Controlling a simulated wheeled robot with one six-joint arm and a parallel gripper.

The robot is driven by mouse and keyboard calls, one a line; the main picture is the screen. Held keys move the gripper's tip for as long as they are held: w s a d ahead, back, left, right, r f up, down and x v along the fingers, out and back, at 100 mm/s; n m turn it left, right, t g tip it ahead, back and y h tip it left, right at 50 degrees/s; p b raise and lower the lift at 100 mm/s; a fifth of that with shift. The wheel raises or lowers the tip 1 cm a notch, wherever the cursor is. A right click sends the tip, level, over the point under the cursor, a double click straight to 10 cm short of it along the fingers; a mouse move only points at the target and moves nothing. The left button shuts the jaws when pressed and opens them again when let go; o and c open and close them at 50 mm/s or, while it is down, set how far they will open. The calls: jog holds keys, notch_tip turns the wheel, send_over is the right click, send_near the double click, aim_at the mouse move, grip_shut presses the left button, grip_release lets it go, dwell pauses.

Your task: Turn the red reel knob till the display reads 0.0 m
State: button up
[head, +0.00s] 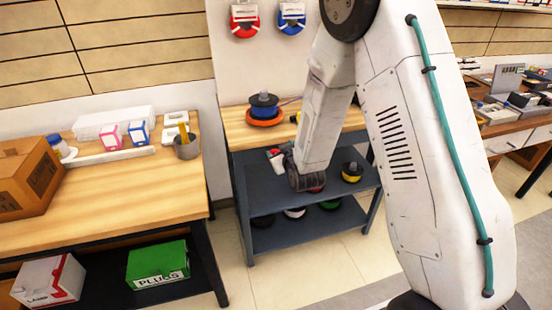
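A red reel (244,20) hangs on the pale wall panel at the top, left of a blue reel (291,18). Both have white fittings; I cannot make out a knob or a readable display on either. My arm comes down across the middle, its dark lower joint in front of the shelf unit and below the wall reels. My gripper itself cannot be made out, so I cannot see its fingers or whether it holds anything.
A wooden-topped bench (240,134) with dark shelves stands below the reels. It carries a blue spool on an orange base (264,118); several spools sit on its shelves. At left, another bench (150,190) bears a cardboard box (25,178) and small boxes. Floor shows between the benches.

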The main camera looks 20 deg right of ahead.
notch_tip(320, 180, down, 8)
jog(key=s+n+t, duration=0.1)
jog(key=s+t, duration=0.1)
jog(key=t, duration=0.1)
jog(key=w, duration=0.8)
jog(key=shift+a+r, duration=0.2)
